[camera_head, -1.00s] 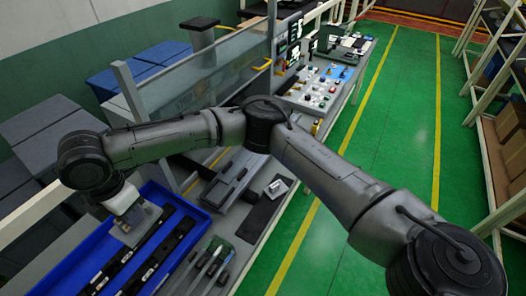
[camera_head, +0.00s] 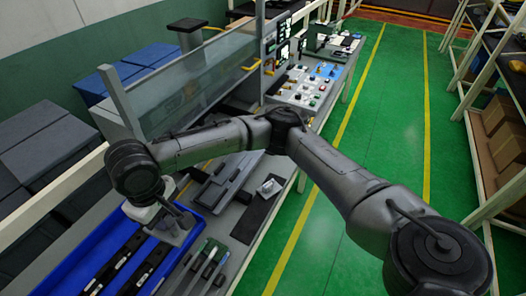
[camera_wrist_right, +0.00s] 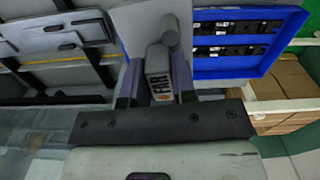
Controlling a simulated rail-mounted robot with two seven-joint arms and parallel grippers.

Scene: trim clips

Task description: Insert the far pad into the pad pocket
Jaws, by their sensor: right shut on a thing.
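My right gripper (camera_head: 172,224) is over the right edge of the blue tray (camera_head: 80,262) in the head view. In the right wrist view my right gripper (camera_wrist_right: 157,80) is shut on a grey pad (camera_wrist_right: 159,61) with lettering that seems to read "FAR". The pad has a rounded grey end and sits between the two dark fingers. A grey panel (camera_head: 228,180) with a raised dark bar lies on the bench beyond the gripper. I cannot make out the pad pocket for certain. My left gripper is not in view.
Black strips (camera_wrist_right: 235,28) lie in the blue tray. Several slim tools (camera_head: 205,268) lie to its right. A clear screen (camera_head: 200,80) stands behind the bench.

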